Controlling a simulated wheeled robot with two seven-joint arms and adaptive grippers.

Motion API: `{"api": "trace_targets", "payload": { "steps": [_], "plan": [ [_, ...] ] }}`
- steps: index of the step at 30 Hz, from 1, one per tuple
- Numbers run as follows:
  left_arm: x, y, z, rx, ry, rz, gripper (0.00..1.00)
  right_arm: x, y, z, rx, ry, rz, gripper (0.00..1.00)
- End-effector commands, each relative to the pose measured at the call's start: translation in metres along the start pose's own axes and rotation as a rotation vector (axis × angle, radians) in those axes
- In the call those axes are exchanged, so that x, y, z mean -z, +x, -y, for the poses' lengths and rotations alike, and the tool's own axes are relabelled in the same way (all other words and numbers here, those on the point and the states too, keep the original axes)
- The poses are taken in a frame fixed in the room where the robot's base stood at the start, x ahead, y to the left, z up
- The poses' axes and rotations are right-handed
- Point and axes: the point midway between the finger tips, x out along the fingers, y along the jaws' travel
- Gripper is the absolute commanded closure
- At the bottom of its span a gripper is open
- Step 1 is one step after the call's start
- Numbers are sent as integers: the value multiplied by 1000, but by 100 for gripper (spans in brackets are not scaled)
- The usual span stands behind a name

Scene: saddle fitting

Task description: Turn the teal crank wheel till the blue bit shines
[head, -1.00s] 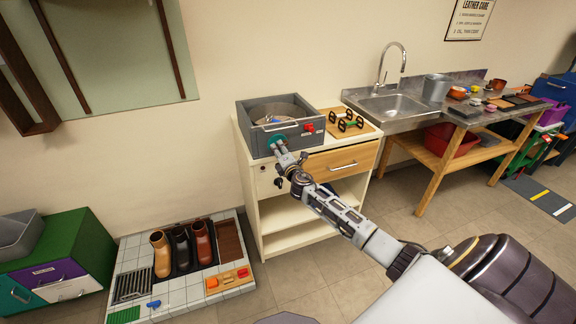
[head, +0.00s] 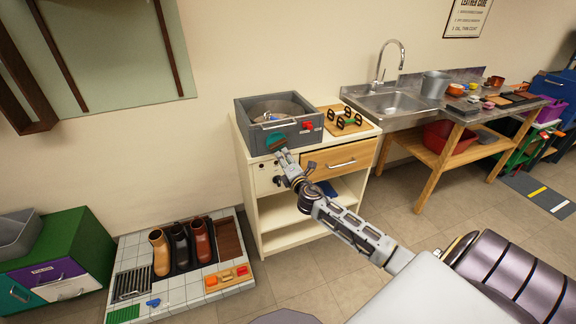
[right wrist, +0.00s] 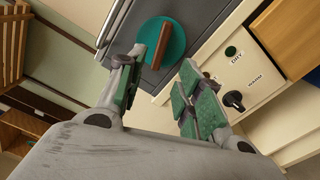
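The teal crank wheel (head: 276,139) with a brown bar handle is on the front of a grey box (head: 310,134) on the cream cabinet. In the right wrist view the wheel (right wrist: 178,45) and its handle (right wrist: 160,46) lie just beyond my fingertips. My right gripper (head: 281,152) is just below and in front of the wheel. In the right wrist view its green-padded fingers (right wrist: 157,72) are apart with nothing between them. A small bluish patch shows inside the box (head: 296,109); I cannot tell whether it shines. My left gripper is out of view.
A red knob (head: 307,125) is right of the wheel. A black knob (right wrist: 233,99) marked WARM and a dark green spot (right wrist: 231,51) marked DRY are on the cabinet front. A wooden board (head: 366,127) with black-handled pieces lies right of the box.

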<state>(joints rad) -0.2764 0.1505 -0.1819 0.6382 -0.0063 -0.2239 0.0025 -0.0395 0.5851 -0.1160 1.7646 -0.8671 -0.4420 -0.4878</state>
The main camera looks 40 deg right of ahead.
Motion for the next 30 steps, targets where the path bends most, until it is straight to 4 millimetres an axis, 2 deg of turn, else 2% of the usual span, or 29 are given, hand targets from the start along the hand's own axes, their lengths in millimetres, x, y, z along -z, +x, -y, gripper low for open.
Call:
{"api": "trace_targets", "payload": {
  "steps": [13, 30],
  "plan": [
    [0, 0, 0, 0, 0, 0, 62, 0, -29, 0, 0, 0, -1, 64],
    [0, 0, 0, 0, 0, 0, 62, 0, -33, 0, 0, 0, 0, 64]
  ]
}}
